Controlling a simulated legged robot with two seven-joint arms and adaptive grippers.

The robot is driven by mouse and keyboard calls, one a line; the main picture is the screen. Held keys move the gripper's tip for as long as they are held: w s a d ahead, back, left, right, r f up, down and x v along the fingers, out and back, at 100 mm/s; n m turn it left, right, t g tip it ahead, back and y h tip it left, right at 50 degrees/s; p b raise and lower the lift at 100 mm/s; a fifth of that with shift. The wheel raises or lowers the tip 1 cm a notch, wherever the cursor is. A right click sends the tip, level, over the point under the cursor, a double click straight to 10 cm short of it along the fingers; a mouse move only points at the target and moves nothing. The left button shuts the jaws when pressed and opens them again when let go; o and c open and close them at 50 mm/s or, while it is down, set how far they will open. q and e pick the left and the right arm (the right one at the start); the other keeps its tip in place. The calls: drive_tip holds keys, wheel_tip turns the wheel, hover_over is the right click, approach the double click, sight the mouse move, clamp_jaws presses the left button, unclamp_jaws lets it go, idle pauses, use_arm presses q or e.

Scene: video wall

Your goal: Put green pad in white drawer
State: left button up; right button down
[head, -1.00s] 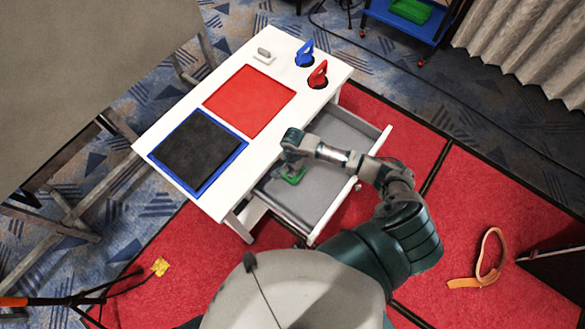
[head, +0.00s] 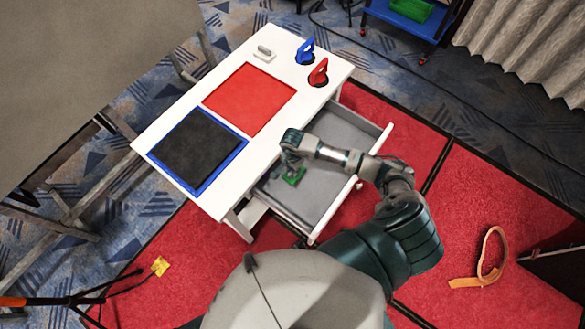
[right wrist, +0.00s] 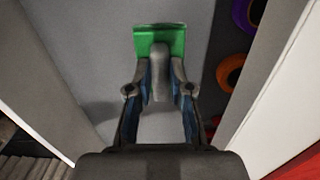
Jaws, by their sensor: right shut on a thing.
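The white drawer (head: 331,205) is pulled out from the white table, with a grey floor inside. The green pad (head: 293,176) is at the left part of the drawer, under my right gripper (head: 289,170). In the right wrist view the pad (right wrist: 174,40) shows green with a grey handle between the fingers. My right gripper (right wrist: 158,85) is shut on it, over the grey drawer floor. Whether the pad touches the floor is hard to tell. My left gripper is not in view.
Round coloured items (right wrist: 230,72) show beside the drawer wall. An orange strap (head: 490,258) lies on the red mat.

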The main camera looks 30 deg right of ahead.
sight(291, 171)
drive_tip(key=c, duration=1.5)
unclamp_jaws()
drive_tip(key=shift+a+r, duration=0.1)
drive_tip(key=shift+a, duration=0.2)
drive_tip(key=o, duration=0.4)
drive_tip(key=shift+a, duration=0.25)
drive_tip(key=shift+o, duration=0.2)
drive_tip(key=shift+a+r, duration=0.15)
drive_tip(key=shift+a, duration=0.2)
drive_tip(key=shift+d, duration=0.1)
drive_tip(key=shift+d+r+p, duration=0.5)
drive_tip(key=shift+r+p, duration=0.2)
drive_tip(key=shift+p, duration=0.15)
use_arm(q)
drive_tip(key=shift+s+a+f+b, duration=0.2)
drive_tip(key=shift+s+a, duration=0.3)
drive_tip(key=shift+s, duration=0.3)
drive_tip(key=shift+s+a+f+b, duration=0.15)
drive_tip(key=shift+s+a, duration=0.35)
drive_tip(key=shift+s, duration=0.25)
use_arm(e)
wheel_tip(291, 171, up, 12)
drive_tip(key=shift+f, duration=0.2)
